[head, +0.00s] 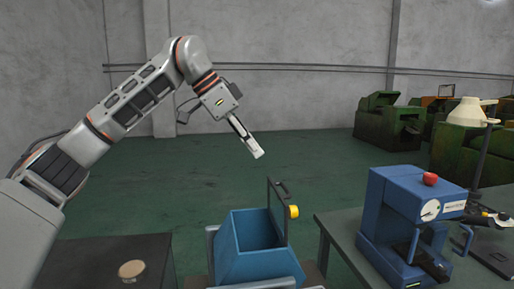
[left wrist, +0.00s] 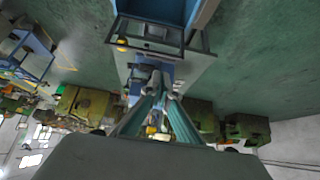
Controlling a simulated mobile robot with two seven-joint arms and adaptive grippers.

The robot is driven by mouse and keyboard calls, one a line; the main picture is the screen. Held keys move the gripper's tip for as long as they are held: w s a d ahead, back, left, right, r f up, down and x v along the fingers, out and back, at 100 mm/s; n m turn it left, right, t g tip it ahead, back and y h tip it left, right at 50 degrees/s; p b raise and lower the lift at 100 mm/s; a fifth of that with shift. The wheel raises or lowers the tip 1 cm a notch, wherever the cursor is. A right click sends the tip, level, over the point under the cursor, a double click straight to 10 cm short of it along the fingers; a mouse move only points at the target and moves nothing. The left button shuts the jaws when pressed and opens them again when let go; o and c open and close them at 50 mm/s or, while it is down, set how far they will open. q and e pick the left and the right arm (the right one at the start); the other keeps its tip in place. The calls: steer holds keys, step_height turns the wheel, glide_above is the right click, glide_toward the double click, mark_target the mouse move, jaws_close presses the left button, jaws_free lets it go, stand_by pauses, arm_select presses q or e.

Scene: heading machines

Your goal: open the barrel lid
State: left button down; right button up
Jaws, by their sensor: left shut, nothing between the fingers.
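The blue barrel (head: 240,262) stands low in the middle of the head view, with its top opening visible. A thin dark lid panel (head: 277,212) stands upright at its right side, seen nearly edge-on. A dark handle (head: 281,187) is at its top and a yellow knob (head: 293,211) is on its right. My left gripper (head: 258,153) is shut and empty, above and slightly left of the lid, apart from it. In the left wrist view its fingers (left wrist: 158,105) point toward blue and grey machinery. My right gripper is not in view.
Right of the barrel, a grey table (head: 336,232) holds a blue machine (head: 388,220) with a red apple-like object (head: 430,179) on top. A dark table (head: 90,262) at the left bears a round tan object (head: 131,270). Open green floor lies behind; green machines (head: 385,122) stand farther back.

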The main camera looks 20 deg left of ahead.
arm_select(q)
steer(key=p, duration=0.1)
glide_toward(285, 189)
steer(key=x, duration=0.5)
steer(key=shift+w, duration=0.1)
steer(key=shift+w+d+f, duration=0.3)
steer(key=shift+f, duration=0.3)
steer(key=shift+d+f, duration=0.1)
steer(key=shift+f, duration=0.05)
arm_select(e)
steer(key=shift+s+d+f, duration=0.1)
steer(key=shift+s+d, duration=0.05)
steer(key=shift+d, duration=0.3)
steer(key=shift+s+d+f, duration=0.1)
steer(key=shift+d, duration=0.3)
